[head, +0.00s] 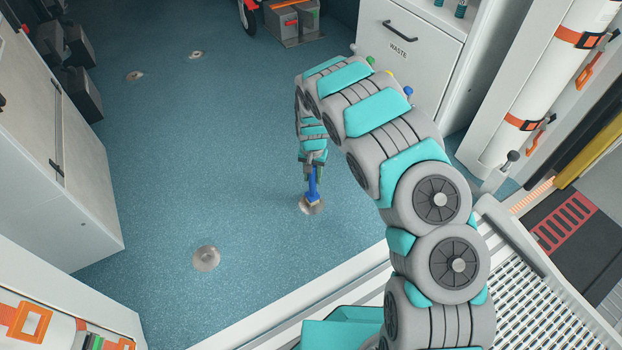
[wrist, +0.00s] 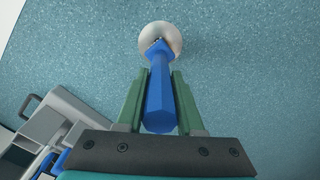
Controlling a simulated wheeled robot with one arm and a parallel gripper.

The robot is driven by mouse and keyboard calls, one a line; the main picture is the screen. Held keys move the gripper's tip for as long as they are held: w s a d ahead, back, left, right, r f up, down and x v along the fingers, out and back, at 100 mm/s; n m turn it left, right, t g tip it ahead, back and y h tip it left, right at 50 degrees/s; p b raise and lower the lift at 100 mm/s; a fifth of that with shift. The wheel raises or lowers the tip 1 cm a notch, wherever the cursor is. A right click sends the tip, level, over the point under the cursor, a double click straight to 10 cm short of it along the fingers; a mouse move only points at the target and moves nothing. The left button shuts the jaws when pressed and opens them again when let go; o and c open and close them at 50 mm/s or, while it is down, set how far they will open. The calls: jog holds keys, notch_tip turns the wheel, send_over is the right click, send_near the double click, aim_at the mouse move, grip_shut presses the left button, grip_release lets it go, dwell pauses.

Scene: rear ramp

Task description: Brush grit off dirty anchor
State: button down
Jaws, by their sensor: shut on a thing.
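My gripper (head: 313,172) is shut on the blue handle of a brush (head: 313,188). In the wrist view the green fingers of my gripper (wrist: 160,90) hold the blue brush (wrist: 160,88) from both sides. The brush points down, its head over a round metal floor anchor (head: 312,206), which also shows in the wrist view (wrist: 153,34). The head seems to be at the anchor; I cannot tell whether it touches. Grit on this anchor is too small to tell. Other anchors sit in the floor, one nearer (head: 205,258) and two farther off (head: 134,76) (head: 196,55).
White cabinets (head: 75,130) stand on the left. A cabinet marked WASTE (head: 405,45) stands at the back right. A metal sill (head: 300,305) crosses the front, with a perforated ramp (head: 545,310) at the right. The blue floor (head: 200,150) around the anchors is mostly clear.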

jog(key=shift+w+d, duration=0.15)
jog(key=shift+w, duration=0.3)
jog(key=shift+r, duration=0.1)
jog(key=shift+s+a+f+p, duration=0.15)
jog(key=shift+s+a, duration=0.25)
jog(key=shift+a, duration=0.2)
jog(key=shift+s+a+f+p, duration=0.1)
jog(key=shift+s+a+p, duration=0.05)
jog(key=shift+s+a, duration=0.35)
dwell(1.3)
jog(key=shift+w, duration=0.1)
jog(key=shift+r, duration=0.2)
jog(key=shift+r+p, duration=0.7)
jog(key=shift+r, duration=2.2)
